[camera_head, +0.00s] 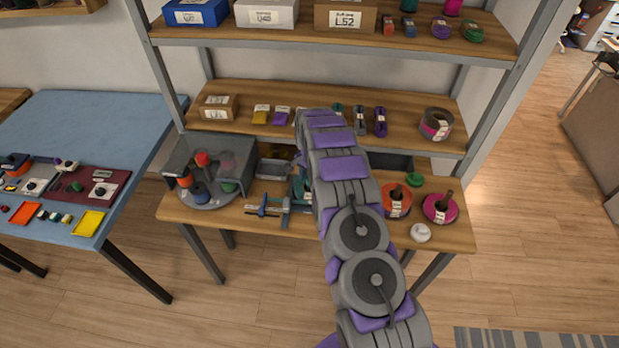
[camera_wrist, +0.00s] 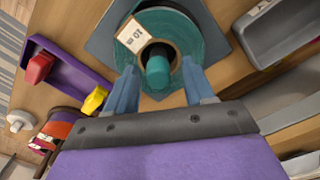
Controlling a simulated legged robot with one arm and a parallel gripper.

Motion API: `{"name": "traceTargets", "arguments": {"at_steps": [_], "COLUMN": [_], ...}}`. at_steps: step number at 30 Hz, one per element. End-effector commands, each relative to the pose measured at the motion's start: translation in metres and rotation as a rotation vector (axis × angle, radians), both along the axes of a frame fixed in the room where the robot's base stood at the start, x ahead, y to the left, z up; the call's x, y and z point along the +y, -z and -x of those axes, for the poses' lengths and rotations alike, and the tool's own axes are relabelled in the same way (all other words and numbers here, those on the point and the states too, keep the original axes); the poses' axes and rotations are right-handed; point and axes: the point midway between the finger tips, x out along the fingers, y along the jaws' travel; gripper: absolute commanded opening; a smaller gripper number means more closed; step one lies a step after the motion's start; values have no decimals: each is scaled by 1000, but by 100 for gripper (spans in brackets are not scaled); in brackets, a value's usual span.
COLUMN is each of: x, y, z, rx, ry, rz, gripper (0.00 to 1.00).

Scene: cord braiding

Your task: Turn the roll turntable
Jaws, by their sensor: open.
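In the wrist view a teal roll (camera_wrist: 188,30) with a white label lies on a dark grey square plate (camera_wrist: 100,45). A dark teal knob (camera_wrist: 158,72) stands up at its centre. My gripper (camera_wrist: 160,66) is open, with one blue-grey finger on either side of the knob; I cannot tell whether they touch it. In the head view my arm hides most of this spot; a bit of teal (camera_head: 298,190) shows beside it.
A purple tray (camera_wrist: 75,70) and a grey bin (camera_wrist: 265,35) flank the teal roll. Shelves rise above; a blue table (camera_head: 95,120) stands left.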

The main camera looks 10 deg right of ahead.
Motion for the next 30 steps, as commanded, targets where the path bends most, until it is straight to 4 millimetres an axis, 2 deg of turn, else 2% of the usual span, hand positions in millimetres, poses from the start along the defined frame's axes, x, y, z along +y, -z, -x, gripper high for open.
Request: {"name": "traceTargets", "arguments": {"at_steps": [5, 8, 24, 30], "x": [0, 0, 1, 1], "y": [-4, -15, -131, -161], "z": [0, 0, -2, -2], "rx": [0, -1, -3, -1], "ry": [0, 0, 0, 0], "rz": [0, 0, 1, 2], "gripper": [53, 53, 53, 53]}}
